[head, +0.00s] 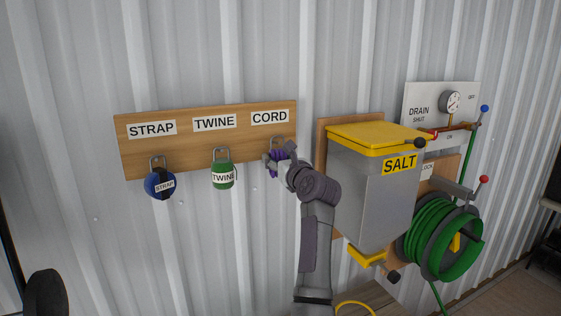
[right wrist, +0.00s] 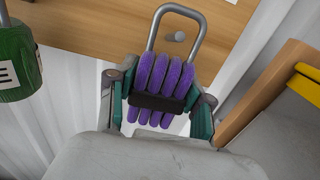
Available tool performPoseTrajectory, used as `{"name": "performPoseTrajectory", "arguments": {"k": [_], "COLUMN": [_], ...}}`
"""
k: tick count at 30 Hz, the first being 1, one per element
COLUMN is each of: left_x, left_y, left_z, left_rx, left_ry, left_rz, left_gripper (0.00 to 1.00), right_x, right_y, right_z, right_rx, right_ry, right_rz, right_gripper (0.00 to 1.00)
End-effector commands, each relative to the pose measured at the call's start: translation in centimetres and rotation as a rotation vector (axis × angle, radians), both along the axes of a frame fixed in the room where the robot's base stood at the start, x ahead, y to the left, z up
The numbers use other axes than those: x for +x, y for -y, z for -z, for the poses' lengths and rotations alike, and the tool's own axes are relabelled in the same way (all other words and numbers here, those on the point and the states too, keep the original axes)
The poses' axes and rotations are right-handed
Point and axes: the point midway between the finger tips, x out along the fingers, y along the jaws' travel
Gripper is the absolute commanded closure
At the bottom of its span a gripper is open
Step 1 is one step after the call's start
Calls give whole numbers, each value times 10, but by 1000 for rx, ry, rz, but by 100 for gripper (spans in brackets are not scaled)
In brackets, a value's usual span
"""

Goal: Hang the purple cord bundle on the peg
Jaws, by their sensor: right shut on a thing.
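The purple cord bundle (right wrist: 163,75) has a dark band round its middle and a grey metal loop on top. My right gripper (right wrist: 160,108) is shut on it, one finger on each side. In the head view the bundle (head: 275,164) is upright just under the CORD label (head: 269,117), partly hidden by the gripper. The grey peg (right wrist: 177,37) shows inside the loop's outline in the right wrist view. I cannot tell whether the loop is around the peg or in front of it. My left gripper is not in view.
The blue strap bundle (head: 160,184) and green twine bundle (head: 223,176) hang on the wooden board (head: 204,148) to the left. The grey salt bin (head: 370,195) with a yellow lid stands close right of my arm. A green hose reel (head: 440,243) is further right.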

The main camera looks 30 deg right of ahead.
Motion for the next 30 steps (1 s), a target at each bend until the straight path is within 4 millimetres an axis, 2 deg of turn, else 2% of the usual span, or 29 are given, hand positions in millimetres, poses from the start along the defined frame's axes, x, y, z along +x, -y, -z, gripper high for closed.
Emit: {"name": "performPoseTrajectory", "arguments": {"k": [12, 30], "left_x": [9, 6], "left_y": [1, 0], "left_z": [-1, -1], "left_rx": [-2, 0], "left_ry": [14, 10], "left_rz": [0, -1], "left_gripper": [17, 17], "right_x": [18, 20], "right_y": [1, 1], "right_z": [8, 12], "right_rx": [1, 0], "right_ry": [1, 1], "right_rz": [0, 0], "right_gripper": [87, 87]}}
